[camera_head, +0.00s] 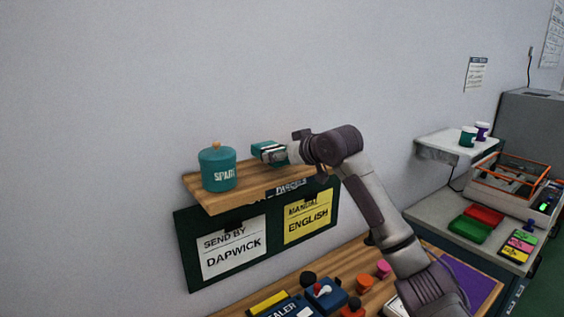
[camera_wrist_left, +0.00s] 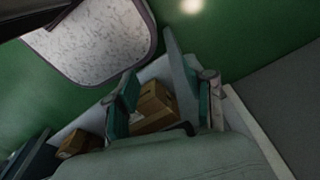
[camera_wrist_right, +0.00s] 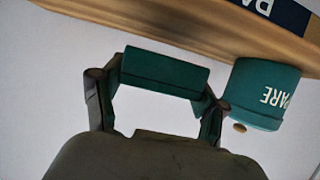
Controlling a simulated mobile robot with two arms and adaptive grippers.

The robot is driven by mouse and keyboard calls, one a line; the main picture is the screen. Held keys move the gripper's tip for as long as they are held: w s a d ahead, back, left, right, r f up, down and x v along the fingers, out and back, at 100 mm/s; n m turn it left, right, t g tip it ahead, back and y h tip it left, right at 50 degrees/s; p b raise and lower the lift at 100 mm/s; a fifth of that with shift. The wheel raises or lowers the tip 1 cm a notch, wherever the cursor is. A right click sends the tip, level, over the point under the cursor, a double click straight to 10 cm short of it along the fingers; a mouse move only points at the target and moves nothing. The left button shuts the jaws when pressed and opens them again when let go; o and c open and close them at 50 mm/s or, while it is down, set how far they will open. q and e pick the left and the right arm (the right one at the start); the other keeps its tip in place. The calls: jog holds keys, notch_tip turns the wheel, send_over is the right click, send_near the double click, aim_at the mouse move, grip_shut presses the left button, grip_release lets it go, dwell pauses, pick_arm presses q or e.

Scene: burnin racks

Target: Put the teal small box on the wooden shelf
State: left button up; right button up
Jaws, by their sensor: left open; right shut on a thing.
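The teal small box (camera_head: 265,150) is at the back of the wooden shelf (camera_head: 225,200) in the head view, right of the teal jar. My right gripper (camera_head: 279,153) is shut on it. In the right wrist view the box (camera_wrist_right: 164,71) spans between the two fingertips, near the shelf (camera_wrist_right: 170,25); that view is upside down. I cannot tell whether the box touches the shelf. My left gripper (camera_wrist_left: 160,95) is open and empty, seen only in its own wrist view, with a cardboard box (camera_wrist_left: 152,106) beyond its fingers.
A teal lidded jar (camera_head: 217,168) marked SPARE stands on the shelf's left part. A dark green board with signs (camera_head: 233,247) hangs below. A wooden bench (camera_head: 335,257) with several coloured items is underneath. A side counter (camera_head: 437,212) with a machine stands at the right.

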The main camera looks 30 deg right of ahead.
aim_at(283, 165)
notch_tip(283, 165, down, 2)
jog(key=shift+s+d+f+p, duration=0.1)
jog(key=shift+s+f+p, duration=0.05)
jog(key=shift+p, duration=0.5)
jog(key=shift+f, duration=0.35)
pick_arm(q)
jog(key=shift+s+a+r, duration=0.15)
jog(key=shift+s+r, duration=0.55)
jog(key=shift+r, duration=0.15)
pick_arm(e)
jog(key=shift+f, duration=0.25)
jog(key=o, duration=1.3)
pick_arm(q)
jog(key=shift+w, duration=0.1)
jog(key=shift+w, duration=0.1)
pick_arm(e)
jog(key=shift+r, duration=0.1)
pick_arm(q)
notch_tip(283, 165, down, 6)
jog(key=b, duration=0.6)
pick_arm(e)
jog(key=v, duration=1.2)
